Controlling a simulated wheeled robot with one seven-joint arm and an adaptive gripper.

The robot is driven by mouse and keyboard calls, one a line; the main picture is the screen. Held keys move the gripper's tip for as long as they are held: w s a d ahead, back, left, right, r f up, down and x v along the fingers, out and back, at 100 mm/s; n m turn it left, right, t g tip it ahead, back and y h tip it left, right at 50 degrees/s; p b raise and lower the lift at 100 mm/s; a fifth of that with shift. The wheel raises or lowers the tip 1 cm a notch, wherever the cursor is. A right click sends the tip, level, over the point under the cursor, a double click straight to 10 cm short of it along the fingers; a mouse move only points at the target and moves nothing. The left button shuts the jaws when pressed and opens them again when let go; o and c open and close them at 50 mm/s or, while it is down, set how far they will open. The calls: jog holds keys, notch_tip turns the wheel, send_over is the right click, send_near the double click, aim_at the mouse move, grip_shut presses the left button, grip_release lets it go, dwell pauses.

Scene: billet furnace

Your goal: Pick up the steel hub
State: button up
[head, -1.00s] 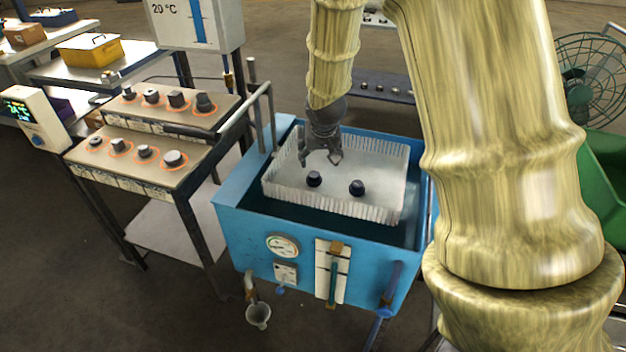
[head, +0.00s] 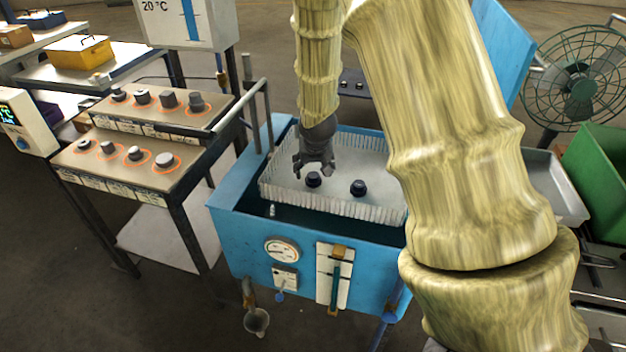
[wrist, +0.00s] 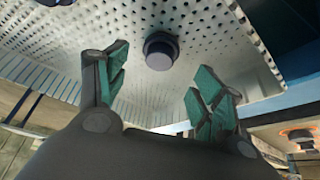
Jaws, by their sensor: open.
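Two dark round hubs stand in a white perforated basket (head: 385,152). The left hub (head: 313,179) is close to my gripper (head: 314,172), and the right hub (head: 358,187) stands apart to the right. My gripper is open and empty, above the basket by the left hub. In the wrist view one hub (wrist: 161,50) lies ahead of and between the open green-padded fingers (wrist: 158,88). Another dark piece (wrist: 54,2) is cut off at the top left edge of that view. Which hub is the steel one I cannot tell.
The basket sits in a blue tank (head: 235,228) of dark liquid with a gauge on its front. A two-tier stand (head: 130,170) with several dark parts in orange rings is at left. A green fan (head: 580,85) and green bin (head: 603,165) are at right.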

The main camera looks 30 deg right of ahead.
aim_at(313, 174)
jog(key=shift+p+x, duration=0.5)
jog(key=shift+x, duration=2.2)
jog(key=shift+s+d, duration=0.1)
jog(key=c, duration=1.3)
jog(key=shift+c, duration=0.4)
jog(key=shift+r, duration=0.1)
